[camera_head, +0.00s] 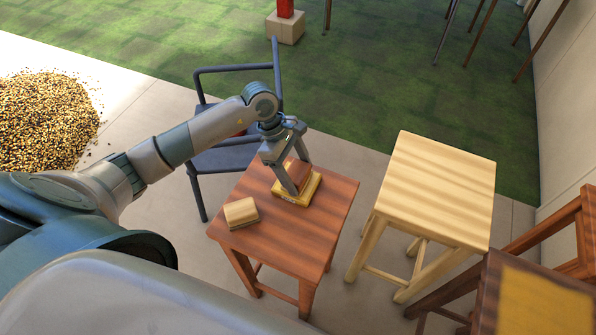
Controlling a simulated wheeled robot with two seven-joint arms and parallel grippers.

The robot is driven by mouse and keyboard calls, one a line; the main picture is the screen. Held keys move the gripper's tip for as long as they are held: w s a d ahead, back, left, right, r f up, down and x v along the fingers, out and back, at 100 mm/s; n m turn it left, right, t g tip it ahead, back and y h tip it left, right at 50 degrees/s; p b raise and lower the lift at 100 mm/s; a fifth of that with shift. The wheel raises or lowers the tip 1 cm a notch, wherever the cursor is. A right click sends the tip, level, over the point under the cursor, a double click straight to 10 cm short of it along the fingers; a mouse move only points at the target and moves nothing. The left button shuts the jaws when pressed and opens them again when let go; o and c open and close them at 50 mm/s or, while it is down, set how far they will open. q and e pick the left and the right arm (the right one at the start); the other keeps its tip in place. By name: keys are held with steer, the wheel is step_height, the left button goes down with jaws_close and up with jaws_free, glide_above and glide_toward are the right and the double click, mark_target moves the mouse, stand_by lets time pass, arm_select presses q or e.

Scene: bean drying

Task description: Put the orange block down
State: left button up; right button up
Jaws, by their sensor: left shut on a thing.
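My left gripper (297,177) reaches down over the reddish-brown wooden stool (285,238). It is shut on a reddish-orange block (301,170), partly hidden by the fingers. This block is right above a yellow block (312,189) on the stool top; I cannot tell whether the two touch. A tan wooden block (241,211) with a darker lower side lies on the stool to the left, apart from them. My right gripper is not in view.
A pale wooden stool (440,185) with an empty top stands to the right. A dark-framed piece with a yellow top (540,300) is at the lower right. A blue-grey chair (228,157) stands behind the reddish stool. Beans (45,120) are heaped at the far left.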

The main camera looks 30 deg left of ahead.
arm_select(q)
steer(key=o, duration=1)
steer(key=shift+r+p, duration=0.15)
steer(key=shift+p, duration=0.15)
steer(key=shift+a+r+b, duration=0.15)
steer(key=shift+r+b, duration=0.05)
steer(key=shift+b, duration=0.15)
steer(key=b+v, duration=0.4)
steer(key=v, duration=0.7)
steer(key=shift+a+r, duration=0.1)
steer(key=shift+r, duration=0.05)
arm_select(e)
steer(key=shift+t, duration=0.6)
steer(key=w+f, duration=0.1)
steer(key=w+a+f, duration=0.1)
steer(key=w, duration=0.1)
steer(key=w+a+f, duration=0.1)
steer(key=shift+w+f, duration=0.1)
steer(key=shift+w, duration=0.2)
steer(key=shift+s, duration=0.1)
